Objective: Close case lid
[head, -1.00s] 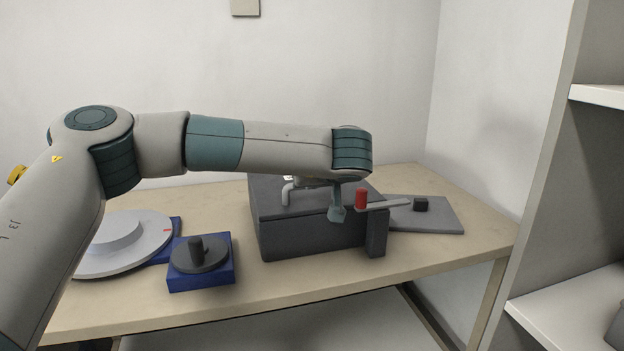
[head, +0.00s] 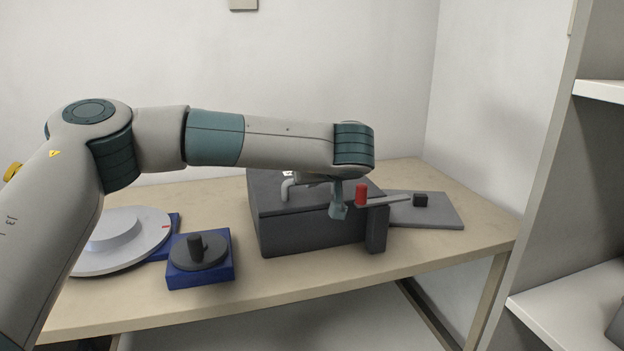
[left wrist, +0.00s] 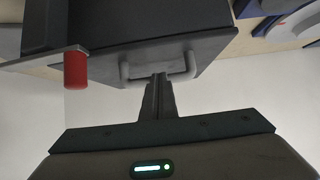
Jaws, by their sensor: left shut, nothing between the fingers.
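The case is a dark grey box (head: 310,235) on the table in the head view. Its lid (head: 265,182) lies over the top, nearly level, partly hidden by my left arm. I cannot tell whether it is fully down. A pale bar handle (head: 287,188) shows on the lid; it also shows in the left wrist view (left wrist: 192,65). My left gripper (left wrist: 157,78) is shut and empty, its fingertips overlapping the handle's middle in that view. Whether they touch it is unclear. In the head view the left gripper (head: 338,212) is low over the case. My right gripper is out of view.
A red cylinder (head: 361,195) on a grey bar stands right beside the left gripper, by a dark post (head: 376,230). A grey plate (head: 440,215) with a black block lies right. A blue base with a dark knob (head: 200,275) and a white disc (head: 120,242) are left.

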